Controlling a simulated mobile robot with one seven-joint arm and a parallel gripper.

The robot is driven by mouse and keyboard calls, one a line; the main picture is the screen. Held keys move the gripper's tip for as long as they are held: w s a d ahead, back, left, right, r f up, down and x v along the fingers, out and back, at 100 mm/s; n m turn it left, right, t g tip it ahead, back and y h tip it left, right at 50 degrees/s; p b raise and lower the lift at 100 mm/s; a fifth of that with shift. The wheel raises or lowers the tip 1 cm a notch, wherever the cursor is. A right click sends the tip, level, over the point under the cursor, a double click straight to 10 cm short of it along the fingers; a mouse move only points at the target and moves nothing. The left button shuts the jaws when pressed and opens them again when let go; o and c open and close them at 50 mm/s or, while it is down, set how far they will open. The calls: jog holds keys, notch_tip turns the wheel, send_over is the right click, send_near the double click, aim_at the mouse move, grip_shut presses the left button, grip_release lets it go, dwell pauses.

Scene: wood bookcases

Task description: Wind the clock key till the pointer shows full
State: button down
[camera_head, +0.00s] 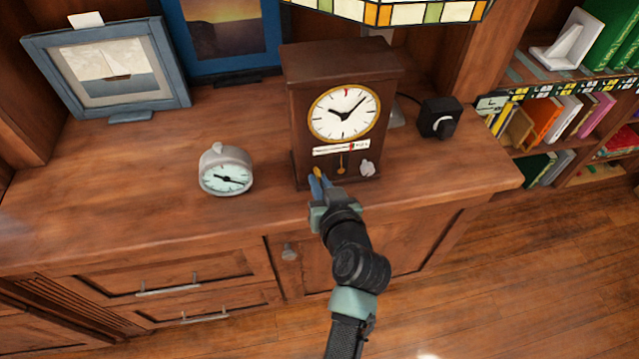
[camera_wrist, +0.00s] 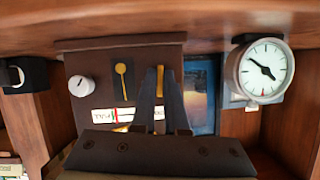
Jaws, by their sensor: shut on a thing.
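The brown wooden clock (camera_head: 296,120) stands upright on the cabinet top; its lower front shows upside down in the wrist view (camera_wrist: 75,60). Its white strip (camera_head: 325,151) has a red pointer (camera_head: 351,147) right of middle, just left of the word at the right end. My gripper (camera_head: 317,182) is at the clock's lower left front, shut on the yellow key (camera_head: 318,171). In the wrist view the key (camera_wrist: 160,82) shows between my fingers, which partly hide it. A gold pendulum (camera_head: 341,164) and a pale knob (camera_head: 367,168) are to the right on the clock front.
A small round clock (camera_head: 226,160) stands left of my gripper. A framed boat picture (camera_head: 110,65) is at the back left. A black box with a dial (camera_head: 439,118) stands at the right. A stained-glass lampshade (camera_head: 400,12) hangs above. The cabinet top (camera_head: 110,190) is clear at front left.

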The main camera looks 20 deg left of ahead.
jog(key=m+g+y+b, duration=0.1)
jog(key=m+y+b, duration=0.1)
jog(key=m, duration=0.2)
jog(key=shift+f+m+y, duration=0.15)
jog(key=shift+m+y, duration=0.15)
jog(key=shift+y, duration=0.1)
jog(key=m+y+b, duration=0.1)
jog(key=m, duration=0.2)
jog(key=shift+d+g+y+b, duration=0.1)
jog(key=shift+g+y+b, duration=0.2)
jog(key=shift+y+b, duration=0.1)
jog(key=c, duration=1)
grip_release()
jog(key=v, duration=1.3)
jog(key=shift+f+p, duration=0.1)
jog(key=shift+p, duration=0.25)
